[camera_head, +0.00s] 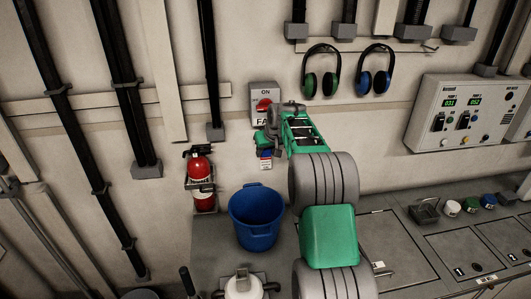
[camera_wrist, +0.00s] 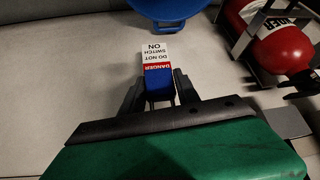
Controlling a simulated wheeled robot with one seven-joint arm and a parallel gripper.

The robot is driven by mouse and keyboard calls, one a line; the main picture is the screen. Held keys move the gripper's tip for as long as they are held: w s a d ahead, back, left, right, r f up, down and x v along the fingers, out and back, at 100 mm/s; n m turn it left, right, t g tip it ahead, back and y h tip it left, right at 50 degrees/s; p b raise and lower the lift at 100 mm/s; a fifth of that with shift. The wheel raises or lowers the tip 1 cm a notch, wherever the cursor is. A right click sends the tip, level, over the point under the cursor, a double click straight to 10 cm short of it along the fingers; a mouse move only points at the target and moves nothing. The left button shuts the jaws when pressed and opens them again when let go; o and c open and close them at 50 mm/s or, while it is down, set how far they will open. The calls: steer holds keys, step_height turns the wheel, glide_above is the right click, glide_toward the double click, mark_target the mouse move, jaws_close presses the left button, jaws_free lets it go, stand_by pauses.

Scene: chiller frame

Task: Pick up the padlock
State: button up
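The padlock (camera_wrist: 159,78) has a blue body with a red and white label reading "DANGER DO NOT SWITCH ON", upside down in the wrist view. My gripper (camera_wrist: 160,92) has one dark finger on each side of the blue body, and they look closed against it. The shackle cannot be made out. In the head view the padlock (camera_head: 265,158) shows small, just below my gripper (camera_head: 264,145), in front of the wall and under the grey switch box. The fingertips are hard to see there.
The switch box (camera_head: 263,104) with a red knob is on the wall right above my gripper. A blue bucket (camera_head: 256,217) stands below on the bench. Ear defenders (camera_head: 322,72) and a control panel (camera_head: 468,112) are to the right.

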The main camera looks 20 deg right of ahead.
jaws_close()
steer(key=shift+r, duration=0.1)
stand_by(0.3)
steer(key=shift+r, duration=0.25)
steer(key=s+b, duration=0.6)
steer(key=s, duration=1.2)
steer(key=shift+r, duration=0.45)
